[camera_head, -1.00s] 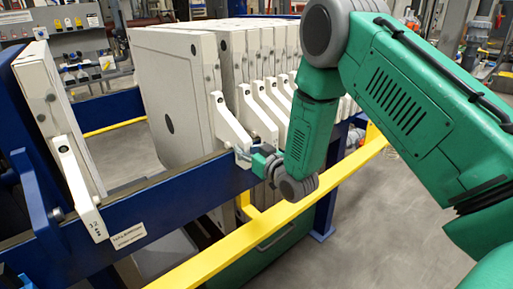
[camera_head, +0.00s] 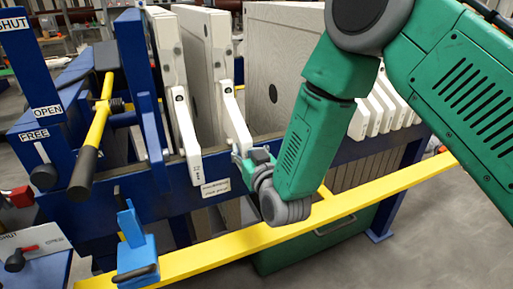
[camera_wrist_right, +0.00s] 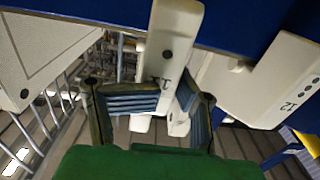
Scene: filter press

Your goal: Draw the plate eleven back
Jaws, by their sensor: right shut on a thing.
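Plate eleven (camera_head: 208,60) is a white filter plate hanging across the blue side rail (camera_head: 345,152). Its side handle (camera_head: 234,125) slopes down outside the rail. In the right wrist view the handle (camera_wrist_right: 172,28) bears the number 11. My right gripper (camera_head: 242,158) is at the handle's lower end; the wrist view shows its blue-padded fingers (camera_wrist_right: 162,98) closed around it. Plate eleven stands between plate twelve (camera_head: 166,50) on the left and the plate pack (camera_head: 272,60) on the right, with gaps on both sides. My left gripper is out of view.
Plate twelve's handle (camera_wrist_right: 282,85) is close to my gripper in the wrist view. A yellow bar (camera_head: 330,215) runs below and in front of the rail. A yellow lever (camera_head: 97,130) and a blue bracket (camera_head: 136,250) stand at left. Open floor lies in front.

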